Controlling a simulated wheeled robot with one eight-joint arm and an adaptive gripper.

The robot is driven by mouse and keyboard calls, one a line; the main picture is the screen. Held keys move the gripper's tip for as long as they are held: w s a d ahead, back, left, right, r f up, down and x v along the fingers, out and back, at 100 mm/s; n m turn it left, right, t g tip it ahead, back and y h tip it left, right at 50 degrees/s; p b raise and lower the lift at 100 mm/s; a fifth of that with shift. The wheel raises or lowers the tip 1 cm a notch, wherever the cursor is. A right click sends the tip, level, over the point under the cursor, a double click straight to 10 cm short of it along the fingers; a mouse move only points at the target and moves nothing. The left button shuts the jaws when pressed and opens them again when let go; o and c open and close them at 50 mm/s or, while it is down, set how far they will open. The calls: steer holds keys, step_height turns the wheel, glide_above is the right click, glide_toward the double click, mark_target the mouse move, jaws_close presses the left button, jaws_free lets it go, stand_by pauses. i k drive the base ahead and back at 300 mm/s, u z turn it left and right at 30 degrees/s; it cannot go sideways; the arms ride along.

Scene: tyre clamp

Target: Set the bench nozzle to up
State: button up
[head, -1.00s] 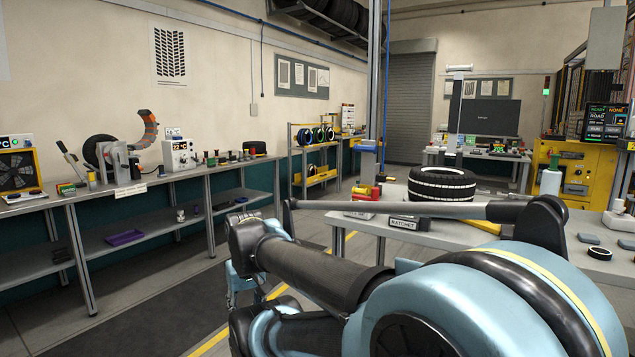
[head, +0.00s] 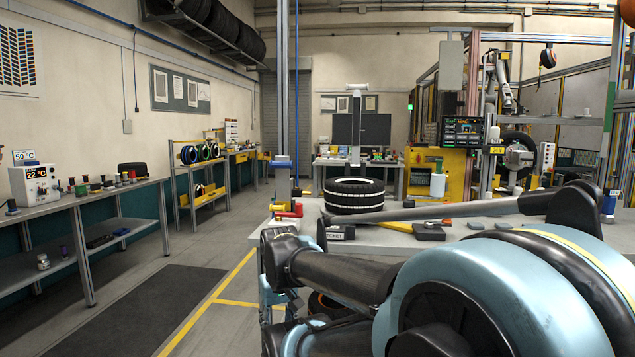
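I cannot make out the bench nozzle for certain in the head view. A grey-topped workbench (head: 270,228) stands ahead, partly hidden behind my dark and light-blue arm links. Small red and yellow items (head: 285,208) sit at its left end, too small to tell whether one is a nozzle. A black tyre with pale bands (head: 354,196) lies flat on the bench. My arm fills the lower right of the view, and my gripper cannot be made out.
A long side bench (head: 60,200) with a temperature box (head: 35,184) runs along the left wall. A yellow rack (head: 196,172) stands farther back. A yellow machine (head: 425,172) with a screen is at the right rear. Floor with a dark mat (head: 150,305) is clear at left.

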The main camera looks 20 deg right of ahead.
mark_target(283, 165)
steer(key=u, duration=0.15)
steer(key=k, duration=1.25)
steer(key=u, duration=0.5)
steer(key=i, duration=1)
